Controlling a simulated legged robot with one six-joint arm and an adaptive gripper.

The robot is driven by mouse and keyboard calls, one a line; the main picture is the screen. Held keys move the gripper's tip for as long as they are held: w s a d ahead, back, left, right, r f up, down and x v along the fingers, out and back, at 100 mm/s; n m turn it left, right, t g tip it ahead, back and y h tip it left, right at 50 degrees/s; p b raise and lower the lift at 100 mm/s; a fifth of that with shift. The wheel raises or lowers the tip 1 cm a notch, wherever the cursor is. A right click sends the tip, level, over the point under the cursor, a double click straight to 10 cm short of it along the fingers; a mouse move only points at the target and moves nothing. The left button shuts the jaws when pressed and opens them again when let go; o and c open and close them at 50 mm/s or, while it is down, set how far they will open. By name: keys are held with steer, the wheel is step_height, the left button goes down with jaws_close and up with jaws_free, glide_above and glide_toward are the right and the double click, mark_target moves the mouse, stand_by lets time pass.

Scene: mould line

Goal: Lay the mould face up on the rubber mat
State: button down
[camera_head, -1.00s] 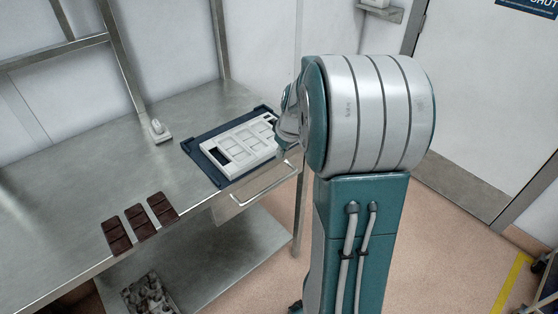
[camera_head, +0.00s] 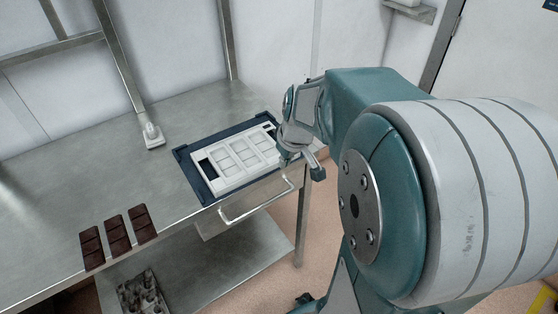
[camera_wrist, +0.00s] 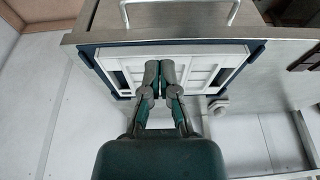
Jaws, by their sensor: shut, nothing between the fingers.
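The white mould (camera_head: 237,181) lies flat on the dark blue rubber mat (camera_head: 188,167) at the right end of the steel table. Its upper side shows several rectangular panels and dark slots near its ends. My gripper is beside the mould's right end in the head view, partly hidden by its own links. In the wrist view my gripper (camera_wrist: 160,68) is shut and empty, its fingertips in front of the mould (camera_wrist: 195,72). Whether they touch it I cannot tell. The mat's edge (camera_wrist: 255,47) shows around the mould there.
Three dark chocolate bars (camera_head: 117,235) lie at the table's (camera_head: 80,180) front left. A metal handle (camera_head: 257,204) sticks out at the front edge below the mat. A post (camera_head: 121,60) with a small fitting stands behind. A patterned block (camera_head: 143,296) lies on the lower shelf.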

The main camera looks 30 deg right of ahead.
mark_target(258, 166)
steer(key=w+f, duration=0.2)
steer(key=f, duration=0.1)
steer(key=w+a+f, duration=0.1)
steer(key=w+f, duration=0.1)
steer(key=f, duration=0.1)
steer(key=w+a+f, duration=0.1)
steer(key=w+f, duration=0.1)
steer(key=f, duration=0.1)
steer(key=shift+w+f, duration=0.1)
steer(key=shift+f, duration=0.15)
steer(key=shift+w+a, duration=0.3)
steer(key=shift+a, duration=0.15)
steer(key=shift+d, duration=0.6)
steer(key=shift+w, duration=0.3)
steer(key=shift+w+a, duration=0.1)
steer(key=shift+w, duration=0.95)
steer(key=shift+w+a, duration=0.3)
steer(key=shift+w, duration=0.1)
steer(key=shift+d, duration=0.15)
